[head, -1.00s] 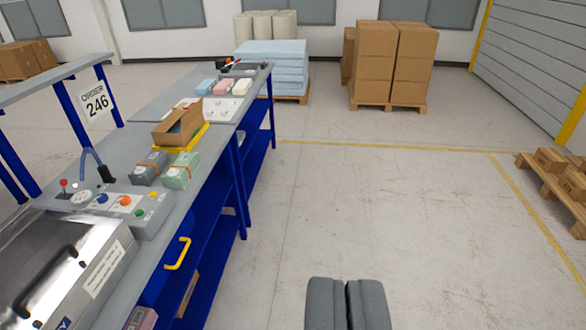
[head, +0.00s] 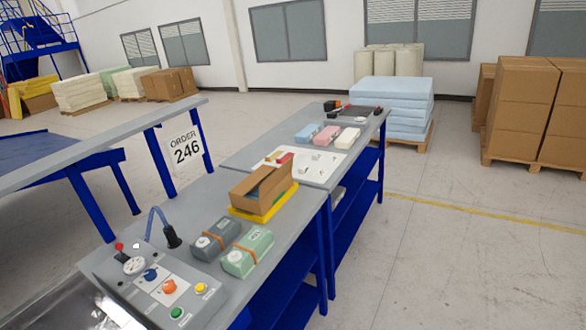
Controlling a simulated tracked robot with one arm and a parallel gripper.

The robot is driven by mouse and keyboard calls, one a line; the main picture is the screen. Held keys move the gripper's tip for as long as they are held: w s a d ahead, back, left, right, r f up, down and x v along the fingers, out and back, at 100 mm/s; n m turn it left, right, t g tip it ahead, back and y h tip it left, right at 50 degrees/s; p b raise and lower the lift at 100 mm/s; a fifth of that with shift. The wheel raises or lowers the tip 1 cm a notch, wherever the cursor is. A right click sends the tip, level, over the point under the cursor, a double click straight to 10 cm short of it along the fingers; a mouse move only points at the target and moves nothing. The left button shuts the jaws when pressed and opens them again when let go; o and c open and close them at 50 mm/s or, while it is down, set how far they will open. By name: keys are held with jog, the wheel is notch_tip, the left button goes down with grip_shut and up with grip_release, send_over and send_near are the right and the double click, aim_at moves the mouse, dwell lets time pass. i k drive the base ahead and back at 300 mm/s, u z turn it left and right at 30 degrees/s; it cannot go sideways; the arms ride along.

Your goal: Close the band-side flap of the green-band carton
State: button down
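A brown open-topped carton (head: 246,192) stands on the workbench. It sits on a yellow tray or base (head: 272,211). At least one flap stands up along its right side, and the inside is partly hidden.
A grey block (head: 208,246) and a green block (head: 236,263), each with an orange strap, sit in front of the carton. A control panel (head: 150,299) is nearer. A white board (head: 320,174) lies behind.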

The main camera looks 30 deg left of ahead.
aim_at(269, 184)
jog(key=z, duration=0.2)
jog(key=i, duration=0.3)
jog(key=u, duration=1.15)
jog(key=k, duration=1.3)
jog(key=z, duration=0.35)
jog(key=i, duration=2.3)
jog(key=u, duration=0.55)
